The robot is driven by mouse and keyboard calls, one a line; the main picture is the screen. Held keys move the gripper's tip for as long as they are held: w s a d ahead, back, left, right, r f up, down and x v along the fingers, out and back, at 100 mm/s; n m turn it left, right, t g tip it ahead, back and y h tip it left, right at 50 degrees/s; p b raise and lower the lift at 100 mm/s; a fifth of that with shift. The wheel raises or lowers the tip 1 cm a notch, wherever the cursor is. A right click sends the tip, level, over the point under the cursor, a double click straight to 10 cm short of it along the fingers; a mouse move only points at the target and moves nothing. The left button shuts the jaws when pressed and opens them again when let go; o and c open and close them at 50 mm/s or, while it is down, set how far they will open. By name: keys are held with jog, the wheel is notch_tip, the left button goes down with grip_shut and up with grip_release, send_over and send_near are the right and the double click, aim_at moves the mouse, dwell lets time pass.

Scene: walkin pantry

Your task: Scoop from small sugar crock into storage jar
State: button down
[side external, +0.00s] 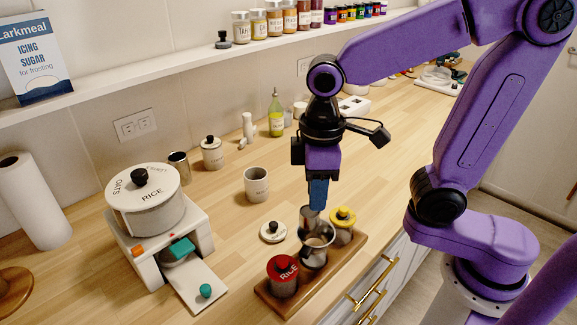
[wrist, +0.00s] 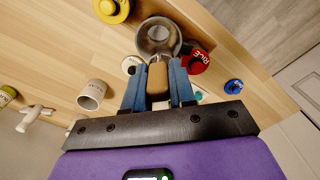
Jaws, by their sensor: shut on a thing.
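My gripper (side external: 318,195) points down over the wooden tray, its blue fingers shut on the tan handle of a scoop (wrist: 157,80). The scoop's metal part (side external: 307,215) is at the mouth of an open glass-like storage jar (side external: 315,256), in the middle of the tray. In the wrist view the round metal shape (wrist: 158,36) lies beyond the handle; I cannot tell whether the scoop holds anything or reaches inside the jar. An open white crock (side external: 256,187) stands left of the gripper, its contents unseen; it also shows in the wrist view (wrist: 92,94).
The wooden tray (side external: 337,255) also holds a red-lidded RICE jar (side external: 283,278) and a yellow-lidded jar (side external: 342,222). A loose white lid with black knob (side external: 272,231) lies on the counter. A rice dispenser (side external: 148,215) stands left. A lidded crock (side external: 212,154) stands behind.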

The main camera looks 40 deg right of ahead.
jog(key=g, duration=0.1)
jog(key=d+f+g+y, duration=0.1)
jog(key=g+y, duration=0.1)
jog(key=g, duration=0.1)
jog(key=shift+s+d+f, duration=0.2)
jog(key=shift+f, duration=0.15)
jog(key=g+y, duration=0.1)
jog(key=w+d+f+g+y, duration=0.1)
jog(key=g, duration=0.1)
jog(key=shift+w, duration=0.25)
jog(key=shift+w+d+f+g+y, duration=0.1)
jog(key=shift+w+f+g+y, duration=0.2)
jog(key=shift+g+y, duration=0.3)
jog(key=shift+w+d+f+g+y, duration=0.15)
jog(key=shift+w+f+g+y, duration=0.2)
jog(key=shift+g, duration=0.5)
jog(key=shift+w+d+f+g+y, duration=0.2)
jog(key=shift+f+g+y, duration=0.2)
jog(key=shift+g, duration=0.45)
